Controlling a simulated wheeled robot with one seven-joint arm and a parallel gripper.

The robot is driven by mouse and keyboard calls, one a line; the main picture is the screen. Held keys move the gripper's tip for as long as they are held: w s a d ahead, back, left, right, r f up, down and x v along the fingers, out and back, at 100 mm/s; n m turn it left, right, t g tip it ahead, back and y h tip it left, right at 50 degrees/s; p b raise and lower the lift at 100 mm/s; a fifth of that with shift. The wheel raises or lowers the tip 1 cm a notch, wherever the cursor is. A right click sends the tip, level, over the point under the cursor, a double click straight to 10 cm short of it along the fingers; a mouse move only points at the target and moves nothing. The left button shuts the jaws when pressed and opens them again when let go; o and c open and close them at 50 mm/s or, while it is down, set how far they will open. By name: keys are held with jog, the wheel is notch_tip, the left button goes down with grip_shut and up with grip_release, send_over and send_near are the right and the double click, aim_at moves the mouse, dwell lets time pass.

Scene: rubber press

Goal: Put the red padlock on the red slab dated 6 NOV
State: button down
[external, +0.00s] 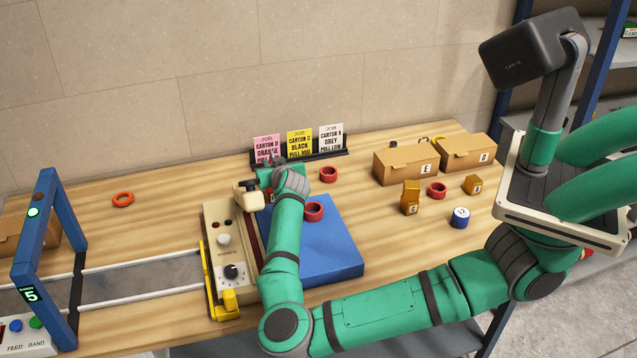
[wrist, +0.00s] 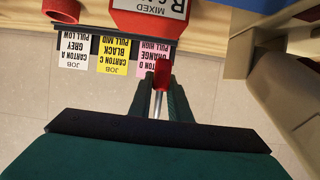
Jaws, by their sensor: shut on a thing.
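In the wrist view my gripper (wrist: 162,88) is shut on a small red piece with a pale metal bar, which looks like the red padlock (wrist: 162,74).
A rack of pink, yellow and white job cards (external: 299,144) stands close by the gripper. A blue slab (external: 335,245) lies right of the cream control box (external: 226,240). Red rings (external: 328,174), small blocks and cartons (external: 405,163) stand to the right.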

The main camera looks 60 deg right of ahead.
jog(key=shift+w+d+f, duration=0.1)
jog(key=shift+w+f, duration=0.2)
jog(key=shift+f, duration=0.1)
jog(key=shift+w+f, duration=0.1)
jog(key=shift+f, duration=1.5)
jog(key=shift+f, duration=0.2)
jog(key=c, duration=1.6)
grip_release()
jog(key=shift+d, duration=0.1)
jog(key=shift+c, duration=0.2)
jog(key=shift+r, duration=0.1)
jog(key=shift+r, duration=0.15)
jog(key=v, duration=1.2)
